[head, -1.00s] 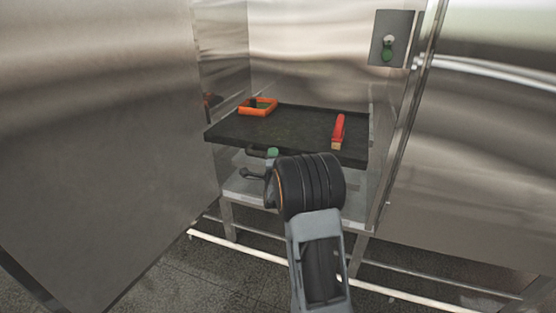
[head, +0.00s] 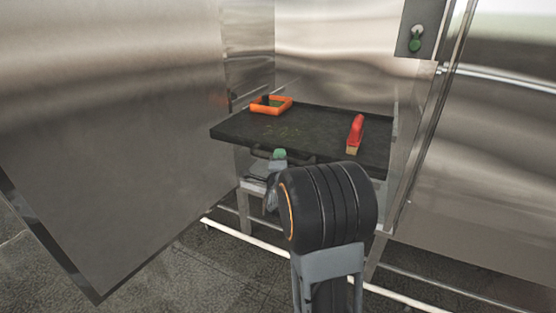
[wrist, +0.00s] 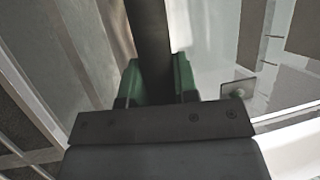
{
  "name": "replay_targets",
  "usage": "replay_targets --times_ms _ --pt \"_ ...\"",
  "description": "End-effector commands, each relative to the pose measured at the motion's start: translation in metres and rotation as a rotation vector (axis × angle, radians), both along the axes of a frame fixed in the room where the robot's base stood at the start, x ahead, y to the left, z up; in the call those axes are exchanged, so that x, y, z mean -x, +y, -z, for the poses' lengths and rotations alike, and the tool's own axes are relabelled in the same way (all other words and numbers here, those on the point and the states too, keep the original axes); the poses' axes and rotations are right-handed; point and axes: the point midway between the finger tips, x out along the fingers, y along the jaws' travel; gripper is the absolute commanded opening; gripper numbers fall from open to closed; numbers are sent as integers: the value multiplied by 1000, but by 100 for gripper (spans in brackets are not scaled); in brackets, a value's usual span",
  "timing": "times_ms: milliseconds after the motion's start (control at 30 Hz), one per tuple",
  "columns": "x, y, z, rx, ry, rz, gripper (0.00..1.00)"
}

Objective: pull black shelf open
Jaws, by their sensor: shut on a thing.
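The black shelf (head: 310,132) is a flat dark tray inside the open steel cabinet, sticking out toward me past the cabinet's front. Its dark handle (head: 262,153) is at the front edge. My gripper (head: 279,156) is at this handle, with its green fingertip showing just below the shelf's front edge. In the wrist view a dark bar (wrist: 151,50) runs between the green fingers of my gripper (wrist: 158,82), which is shut on it. My arm hides part of the space under the shelf in the head view.
An orange square frame (head: 271,105) and a red brush-like block (head: 355,134) lie on the shelf. A large steel door (head: 110,130) stands open at the left. A panel with a green knob (head: 416,42) is at the upper right. A pale rail (head: 250,231) runs low in front.

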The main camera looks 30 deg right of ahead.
Motion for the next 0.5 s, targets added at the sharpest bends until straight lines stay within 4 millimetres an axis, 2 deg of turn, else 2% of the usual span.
replay_targets --times_ms 267,300,500 --pt "0 0 0 0 -1 1 0" --pt "0 0 0 0 -1 1 31" --pt "0 0 0 0 -1 1 50"
